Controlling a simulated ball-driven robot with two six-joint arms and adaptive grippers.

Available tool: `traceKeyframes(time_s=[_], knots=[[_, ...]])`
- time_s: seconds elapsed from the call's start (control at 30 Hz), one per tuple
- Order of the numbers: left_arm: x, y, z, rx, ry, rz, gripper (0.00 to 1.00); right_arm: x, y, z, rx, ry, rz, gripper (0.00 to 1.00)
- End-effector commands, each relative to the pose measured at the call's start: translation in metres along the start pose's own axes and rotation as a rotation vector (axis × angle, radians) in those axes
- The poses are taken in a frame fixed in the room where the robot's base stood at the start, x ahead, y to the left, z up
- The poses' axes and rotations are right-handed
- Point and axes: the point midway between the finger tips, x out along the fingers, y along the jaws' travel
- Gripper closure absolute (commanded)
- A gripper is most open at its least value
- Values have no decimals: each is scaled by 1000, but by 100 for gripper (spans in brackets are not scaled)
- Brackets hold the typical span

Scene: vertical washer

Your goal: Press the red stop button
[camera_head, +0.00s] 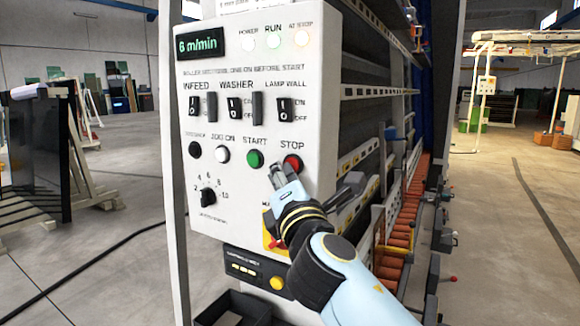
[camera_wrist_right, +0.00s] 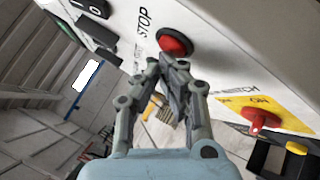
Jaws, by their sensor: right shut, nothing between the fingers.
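The red stop button (camera_head: 293,162) sits at the right end of the button row on the white control panel (camera_head: 235,75), under the label STOP. My right gripper (camera_head: 282,172) is shut and empty, with its fingertips just below and left of the button in the head view. In the right wrist view the red button (camera_wrist_right: 174,42) shows just beyond the shut fingertips (camera_wrist_right: 163,62). I cannot tell whether the tips touch the button. My left gripper is not in view.
The green start button (camera_head: 255,159) is just left of the stop button, then a white button (camera_head: 222,154) and a black one (camera_head: 195,149). A red switch on a yellow plate (camera_wrist_right: 258,122) lies below the stop button. A conveyor with orange rollers (camera_head: 405,225) stands behind.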

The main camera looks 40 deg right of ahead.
Motion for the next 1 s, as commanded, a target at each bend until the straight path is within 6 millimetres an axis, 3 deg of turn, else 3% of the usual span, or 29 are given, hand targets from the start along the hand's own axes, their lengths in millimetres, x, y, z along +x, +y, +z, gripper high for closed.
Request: traceKeyframes(time_s=[0.63, 1.0], knots=[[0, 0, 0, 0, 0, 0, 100, 3, -2, 2, 0, -1, 0, 100], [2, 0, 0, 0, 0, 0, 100, -8, 6, -6, 2, -1, -1, 100]])
